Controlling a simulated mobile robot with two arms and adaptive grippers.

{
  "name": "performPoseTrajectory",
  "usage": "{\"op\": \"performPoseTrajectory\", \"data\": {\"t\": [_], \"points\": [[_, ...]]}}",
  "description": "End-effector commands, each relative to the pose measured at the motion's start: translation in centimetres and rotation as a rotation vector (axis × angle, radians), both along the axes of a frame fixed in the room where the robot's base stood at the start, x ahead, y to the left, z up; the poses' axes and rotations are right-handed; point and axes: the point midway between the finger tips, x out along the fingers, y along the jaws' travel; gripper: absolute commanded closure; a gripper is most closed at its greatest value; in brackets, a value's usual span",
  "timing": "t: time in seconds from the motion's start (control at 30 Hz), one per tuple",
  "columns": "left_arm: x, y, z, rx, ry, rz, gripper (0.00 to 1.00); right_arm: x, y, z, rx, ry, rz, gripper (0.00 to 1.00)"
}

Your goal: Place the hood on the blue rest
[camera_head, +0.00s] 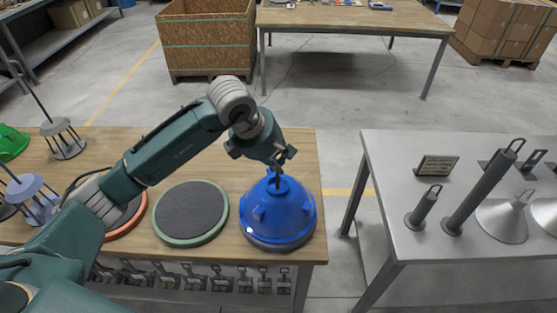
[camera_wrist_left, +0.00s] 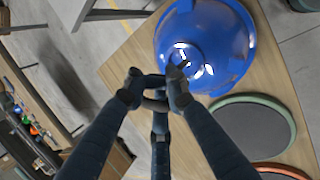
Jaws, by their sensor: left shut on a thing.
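The blue hood (camera_head: 279,211) stands upright at the right end of the wooden table, over a round rest whose dark rim (camera_head: 277,246) just shows below it. Whether the hood touches that rest, and the rest's colour, I cannot tell for sure. The hood also shows in the left wrist view (camera_wrist_left: 222,42). My left gripper (camera_head: 276,168) is above the hood, shut on its top fitting; its fingers also show in the left wrist view (camera_wrist_left: 154,92). My right gripper is not in view.
A green-rimmed rest (camera_head: 190,213) with a bare dark pad lies left of the hood. An orange-rimmed rest (camera_head: 120,235) is partly behind my left arm. A grey table (camera_head: 385,185) with metal hoods stands to the right across a gap. Hooks hang below the wooden table's front edge.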

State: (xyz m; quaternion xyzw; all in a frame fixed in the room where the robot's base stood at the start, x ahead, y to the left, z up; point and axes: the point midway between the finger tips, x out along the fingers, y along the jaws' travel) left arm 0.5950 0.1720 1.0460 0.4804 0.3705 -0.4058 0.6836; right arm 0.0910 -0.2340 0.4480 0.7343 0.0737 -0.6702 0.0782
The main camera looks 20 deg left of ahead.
Motion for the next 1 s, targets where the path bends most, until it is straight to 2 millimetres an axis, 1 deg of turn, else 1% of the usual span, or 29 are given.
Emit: {"op": "performPoseTrajectory", "data": {"t": [0.1,0.23,0.27,0.3,0.37,0.63,0.73,0.77,0.87,1.0], "points": [[0.1,0.0,0.2,-0.002,-0.003,0.0,1.0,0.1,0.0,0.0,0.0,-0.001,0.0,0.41],[0.1,0.0,-0.2,-0.001,-0.003,0.0,1.0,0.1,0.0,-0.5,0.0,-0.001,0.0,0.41],[0.0,0.0,-0.2,0.0,0.001,0.0,0.81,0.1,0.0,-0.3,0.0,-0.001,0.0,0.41],[0.0,0.0,-0.2,0.0,0.001,0.0,0.73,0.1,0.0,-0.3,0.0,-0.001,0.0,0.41],[0.0,0.0,-0.2,0.0,0.001,0.0,0.62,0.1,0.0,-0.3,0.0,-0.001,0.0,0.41],[0.0,0.0,-0.1,0.0,0.0,0.001,0.62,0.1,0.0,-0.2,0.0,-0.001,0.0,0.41],[0.0,0.0,0.3,0.0,0.0,0.001,0.62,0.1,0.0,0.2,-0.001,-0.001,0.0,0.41],[0.0,0.1,0.4,-0.001,-0.002,0.0,0.62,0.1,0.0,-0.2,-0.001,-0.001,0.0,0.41],[-0.5,0.4,1.6,-0.001,-0.006,0.001,0.62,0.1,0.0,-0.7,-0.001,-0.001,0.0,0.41],[-1.7,1.0,4.2,0.0,-0.008,0.0,0.62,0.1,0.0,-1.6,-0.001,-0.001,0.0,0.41]]}}
